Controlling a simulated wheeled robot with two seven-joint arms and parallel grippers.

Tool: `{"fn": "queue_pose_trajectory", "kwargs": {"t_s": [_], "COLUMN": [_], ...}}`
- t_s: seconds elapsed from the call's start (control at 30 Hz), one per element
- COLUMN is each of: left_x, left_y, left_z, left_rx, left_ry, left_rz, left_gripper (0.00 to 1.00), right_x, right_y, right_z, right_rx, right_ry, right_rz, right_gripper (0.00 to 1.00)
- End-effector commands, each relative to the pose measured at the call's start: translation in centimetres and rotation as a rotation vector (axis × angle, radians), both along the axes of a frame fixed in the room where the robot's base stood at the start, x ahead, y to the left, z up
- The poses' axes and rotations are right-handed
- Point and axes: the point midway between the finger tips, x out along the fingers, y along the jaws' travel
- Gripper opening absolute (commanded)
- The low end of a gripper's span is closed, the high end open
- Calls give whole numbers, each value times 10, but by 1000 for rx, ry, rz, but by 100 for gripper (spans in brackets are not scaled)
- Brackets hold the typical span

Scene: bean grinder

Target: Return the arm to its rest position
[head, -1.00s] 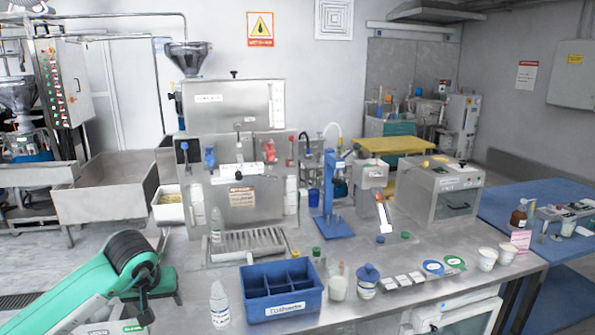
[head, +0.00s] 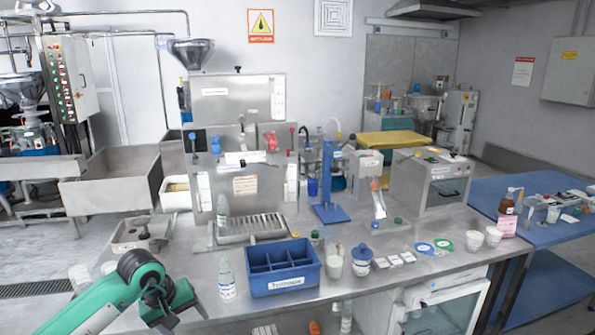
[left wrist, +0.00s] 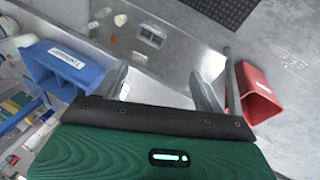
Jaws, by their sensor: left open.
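My left arm (head: 95,310), green with a black wrist, comes in from the lower left in the head view. Its gripper (head: 180,315) is low at the front left edge of the steel bench, left of a clear bottle (head: 227,280) and the blue divided bin (head: 250,278). In the left wrist view the two grey fingers of the gripper (left wrist: 160,90) are spread apart with nothing between them. The blue bin (left wrist: 62,65) shows there to the left of the fingers. My right gripper is not in view.
A grey tray (head: 130,238) lies on the bench beyond the gripper. White cups (head: 80,275) stand by my arm. The steel grinder machine (head: 238,150) stands behind the bin. A red bin (left wrist: 258,92) is on the floor right of the fingers in the left wrist view.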

Motion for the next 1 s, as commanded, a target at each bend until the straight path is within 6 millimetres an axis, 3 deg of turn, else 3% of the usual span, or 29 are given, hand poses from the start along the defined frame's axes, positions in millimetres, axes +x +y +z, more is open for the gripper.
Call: {"fn": "queue_pose_trajectory", "kwargs": {"t_s": [0.1,0.27,0.4,0.5,0.57,0.67,0.77,0.8,0.87,1.0], "left_x": [-2,-4,-4,0,2,1,-15,-26,-44,-104], "left_y": [-22,-58,-92,-104,-103,-90,-66,-56,-41,-12], "left_z": [-26,-63,-106,-143,-169,-224,-293,-320,-359,-443], "left_rx": [-168,-460,-820,-1094,-1245,-1473,-1670,1720,1542,1208], "left_ry": [86,259,527,777,932,1194,1441,-1511,-1379,-1094], "left_rz": [96,303,636,966,1181,1573,1995,-2136,-2017,-1756], "left_gripper": [70,70,70,70,70,70,70,70,70,70], "right_x": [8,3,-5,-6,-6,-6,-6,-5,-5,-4], "right_y": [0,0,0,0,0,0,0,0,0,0], "right_z": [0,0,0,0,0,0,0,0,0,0], "right_rx": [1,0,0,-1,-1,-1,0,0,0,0], "right_ry": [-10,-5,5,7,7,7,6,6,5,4], "right_rz": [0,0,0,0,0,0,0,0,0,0], "right_gripper": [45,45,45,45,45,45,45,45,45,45]}}
